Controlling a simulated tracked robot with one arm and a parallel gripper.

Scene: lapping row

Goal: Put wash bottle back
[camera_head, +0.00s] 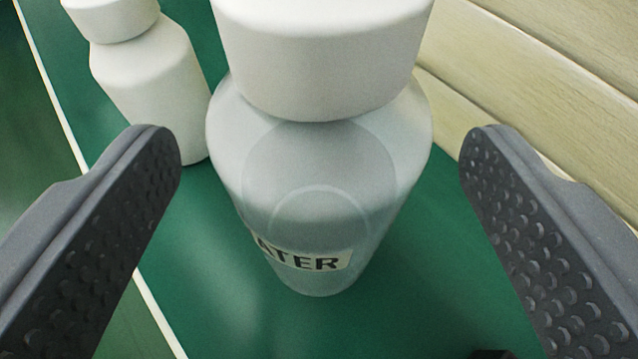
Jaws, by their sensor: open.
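The wash bottle (325,185) is a pale grey-white, partly see-through bottle with a wide white cap and a label of which "ATER" shows. It stands upright on a green surface in the middle of the view. The top of its cap is cut off by the picture's edge. My gripper (320,150) is open, with one dark studded finger at the left and one at the right. The bottle is seen between the two fingers, with a clear gap on each side. Neither finger touches it in the picture.
A second white bottle (150,85) stands behind at the upper left, close to the wash bottle. A light wooden plank wall (540,85) runs along the right. A small dark object (492,354) shows at the bottom edge.

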